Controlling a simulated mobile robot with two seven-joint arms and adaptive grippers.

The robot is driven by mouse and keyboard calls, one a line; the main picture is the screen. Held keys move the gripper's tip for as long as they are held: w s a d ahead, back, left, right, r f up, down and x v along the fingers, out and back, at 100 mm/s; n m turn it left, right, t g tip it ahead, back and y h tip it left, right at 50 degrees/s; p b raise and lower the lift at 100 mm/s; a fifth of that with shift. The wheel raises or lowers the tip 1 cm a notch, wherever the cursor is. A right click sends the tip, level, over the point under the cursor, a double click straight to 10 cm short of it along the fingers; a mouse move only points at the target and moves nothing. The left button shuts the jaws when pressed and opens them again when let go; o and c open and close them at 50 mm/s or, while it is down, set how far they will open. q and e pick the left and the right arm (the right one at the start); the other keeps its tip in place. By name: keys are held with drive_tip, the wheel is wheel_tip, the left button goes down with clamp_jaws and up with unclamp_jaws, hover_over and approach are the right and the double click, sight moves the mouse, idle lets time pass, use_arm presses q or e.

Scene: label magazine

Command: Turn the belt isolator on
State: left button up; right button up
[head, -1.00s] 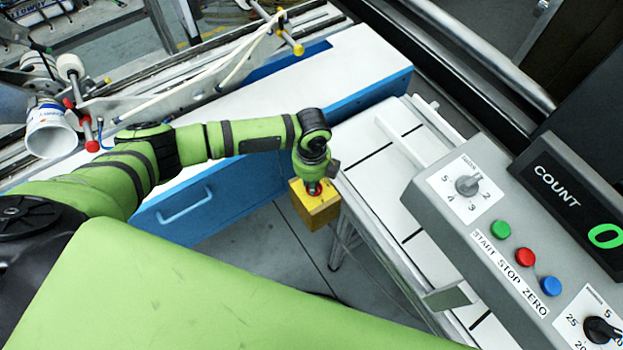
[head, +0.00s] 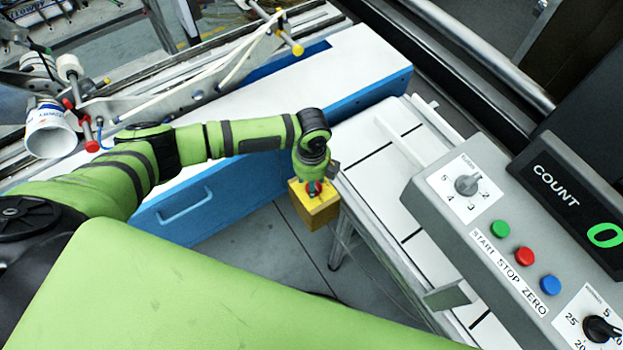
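The belt isolator is a yellow box (head: 318,212) below the end of my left arm, beside the conveyor. A red knob (head: 314,187) shows on its top face. My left gripper (head: 315,181) points down at this knob, right at or just above it. The fingers are small and mostly hidden by my wrist, so I cannot tell whether they are closed on the knob. The knob's exact angle is hidden too. My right gripper is not in view.
A grey control panel (head: 420,200) with dials, green, red and blue buttons and a count display reading 0 stands at right. A white belt conveyor (head: 385,190) runs beside the box. A blue-sided white machine (head: 225,195) lies behind my arm.

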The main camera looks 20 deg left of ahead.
use_arm(q)
wheel_tip(320, 180, up, 12)
idle(0.5)
idle(0.4)
